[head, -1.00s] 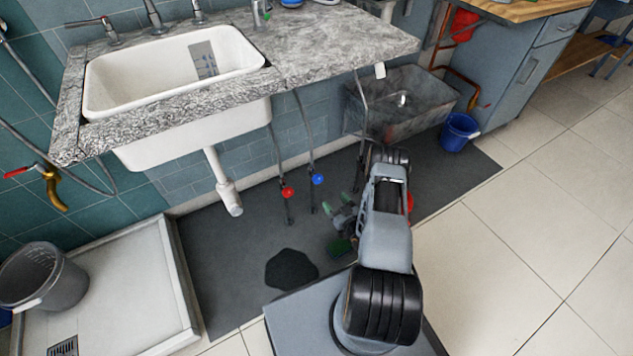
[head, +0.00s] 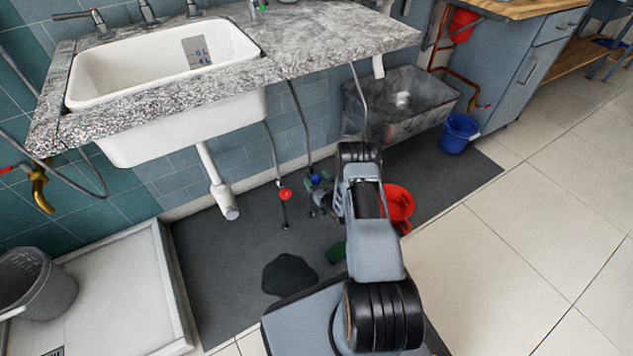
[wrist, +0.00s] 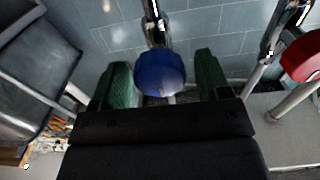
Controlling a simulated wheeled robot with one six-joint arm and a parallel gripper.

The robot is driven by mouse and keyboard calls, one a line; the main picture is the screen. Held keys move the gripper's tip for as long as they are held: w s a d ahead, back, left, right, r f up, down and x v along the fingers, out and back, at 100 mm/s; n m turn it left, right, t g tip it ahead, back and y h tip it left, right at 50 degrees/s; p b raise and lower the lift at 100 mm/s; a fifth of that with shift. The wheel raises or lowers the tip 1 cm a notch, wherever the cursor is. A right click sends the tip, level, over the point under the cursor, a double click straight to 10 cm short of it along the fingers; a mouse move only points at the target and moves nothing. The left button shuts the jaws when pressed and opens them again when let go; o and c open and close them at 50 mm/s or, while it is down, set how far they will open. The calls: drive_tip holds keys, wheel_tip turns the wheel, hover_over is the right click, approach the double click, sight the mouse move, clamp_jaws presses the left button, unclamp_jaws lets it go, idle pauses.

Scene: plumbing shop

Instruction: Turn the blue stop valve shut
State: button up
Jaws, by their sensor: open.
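The blue stop valve (head: 315,179) sits low on a grey pipe under the counter, right of the red valve (head: 285,194). In the wrist view its round blue knob (wrist: 160,73) lies between the two green fingertips of my gripper (wrist: 166,80). The fingers are open, with a gap on each side of the knob. The red valve (wrist: 303,57) is at the right edge of the wrist view. In the head view my gripper (head: 322,194) is at the blue valve and partly covers it; contact cannot be told.
The white sink (head: 165,65) and its drain pipe (head: 216,180) are to the left.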

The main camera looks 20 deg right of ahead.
drive_tip(key=shift+c, duration=0.5)
drive_tip(key=c, duration=0.8)
drive_tip(key=shift+m, duration=0.4)
drive_tip(key=m+b, duration=0.1)
drive_tip(key=m, duration=0.2)
drive_tip(key=shift+d+m, duration=0.1)
drive_tip(key=shift+m, duration=0.3)
drive_tip(key=m, duration=0.4)
drive_tip(key=shift+f+m+b, duration=0.1)
drive_tip(key=shift+m+b, duration=0.2)
drive_tip(key=shift+b, duration=0.05)
drive_tip(key=m, duration=0.4)
drive_tip(key=shift+d+b, duration=0.1)
drive_tip(key=shift+b, duration=0.2)
drive_tip(key=m, duration=0.4)
drive_tip(key=shift+f, duration=0.15)
drive_tip(key=shift+m, duration=0.5)
